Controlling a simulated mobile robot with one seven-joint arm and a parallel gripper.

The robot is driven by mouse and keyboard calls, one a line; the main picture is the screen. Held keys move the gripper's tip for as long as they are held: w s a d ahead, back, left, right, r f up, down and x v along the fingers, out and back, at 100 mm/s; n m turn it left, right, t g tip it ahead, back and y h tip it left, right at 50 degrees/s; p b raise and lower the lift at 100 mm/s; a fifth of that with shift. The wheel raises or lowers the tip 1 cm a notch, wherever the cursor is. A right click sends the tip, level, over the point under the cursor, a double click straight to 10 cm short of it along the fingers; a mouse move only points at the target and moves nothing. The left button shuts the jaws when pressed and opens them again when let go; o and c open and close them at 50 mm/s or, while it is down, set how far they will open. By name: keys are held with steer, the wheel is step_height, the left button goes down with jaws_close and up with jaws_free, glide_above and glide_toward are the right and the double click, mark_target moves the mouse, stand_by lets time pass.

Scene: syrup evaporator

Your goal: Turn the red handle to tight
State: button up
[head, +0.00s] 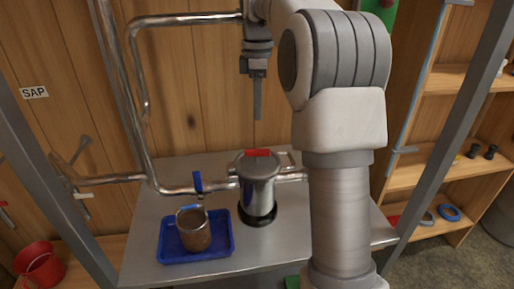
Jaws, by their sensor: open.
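A red handle (257,153) lies across the top of a steel canister (257,190) that stands upright on the metal table. My gripper (257,114) hangs pointing down in the head view, above and apart from the red handle. It is open and empty; it is seen edge-on, so its fingers overlap. How far the gripper is in depth from the handle is hard to tell. My arm covers the area right of the canister.
A blue tray (168,250) holds a brown cup (194,232) left of the canister, under a pipe with a blue valve handle (198,182). Steel pipes (135,110) rise at left. A red bucket (40,266) is at lower left; wooden shelves (440,170) stand at right.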

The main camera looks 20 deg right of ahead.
mark_target(257, 149)
step_height(257, 149, down, 12)
steer(key=shift+f+b, duration=0.2)
steer(key=shift+b, duration=0.45)
jaws_close()
